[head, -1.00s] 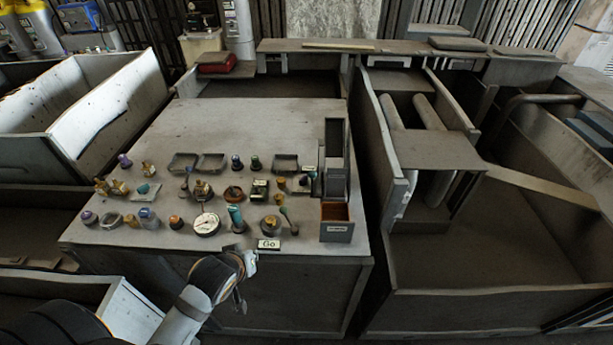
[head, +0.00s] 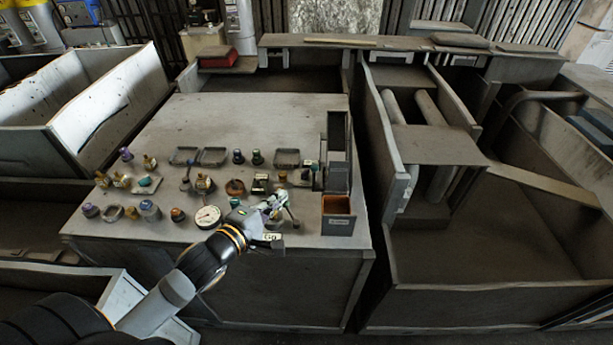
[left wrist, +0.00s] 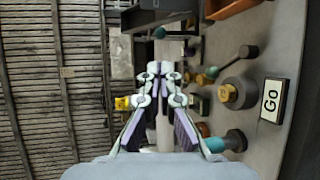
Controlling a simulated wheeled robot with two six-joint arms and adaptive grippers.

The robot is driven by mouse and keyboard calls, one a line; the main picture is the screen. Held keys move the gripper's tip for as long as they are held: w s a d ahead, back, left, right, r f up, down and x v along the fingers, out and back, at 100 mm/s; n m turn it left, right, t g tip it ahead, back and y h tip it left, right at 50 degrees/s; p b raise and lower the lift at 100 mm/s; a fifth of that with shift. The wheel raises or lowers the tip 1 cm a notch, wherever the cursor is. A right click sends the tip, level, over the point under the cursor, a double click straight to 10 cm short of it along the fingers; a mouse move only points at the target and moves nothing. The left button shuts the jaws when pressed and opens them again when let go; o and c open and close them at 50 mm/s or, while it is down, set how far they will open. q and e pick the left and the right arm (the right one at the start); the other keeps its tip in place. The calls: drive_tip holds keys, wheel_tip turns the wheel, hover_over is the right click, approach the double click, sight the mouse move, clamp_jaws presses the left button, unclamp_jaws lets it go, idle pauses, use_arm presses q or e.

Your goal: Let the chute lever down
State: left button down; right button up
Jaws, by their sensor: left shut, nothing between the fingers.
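My left gripper (head: 281,198) is shut and empty above the front right of the control panel (head: 255,115). In the left wrist view its closed fingertips (left wrist: 160,68) point across the panel. A short lever with a teal knob (left wrist: 210,72) stands beside the fingers, apart from them in that view. In the head view this lever (head: 293,216) is partly behind the gripper. A second teal knob (left wrist: 158,32) shows beyond the fingertips, near the dark chute (head: 337,150). No label tells which is the chute lever. My right gripper is out of view.
The "Go" plate (head: 270,237) is at the panel's front edge, partly covered by my gripper. An orange-lined bin (head: 337,216) stands at the chute's foot. A dial (head: 207,217) and several knobs crowd the left; the panel's back is clear.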

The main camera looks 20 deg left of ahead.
sight(312, 169)
use_arm(q)
drive_tip(key=b+x, duration=0.3)
drive_tip(key=x, duration=0.9)
drive_tip(key=shift+w+d+b, duration=0.2)
drive_tip(key=shift+b, duration=0.2)
drive_tip(key=shift+w+f, duration=0.1)
drive_tip(key=shift+w, duration=0.35)
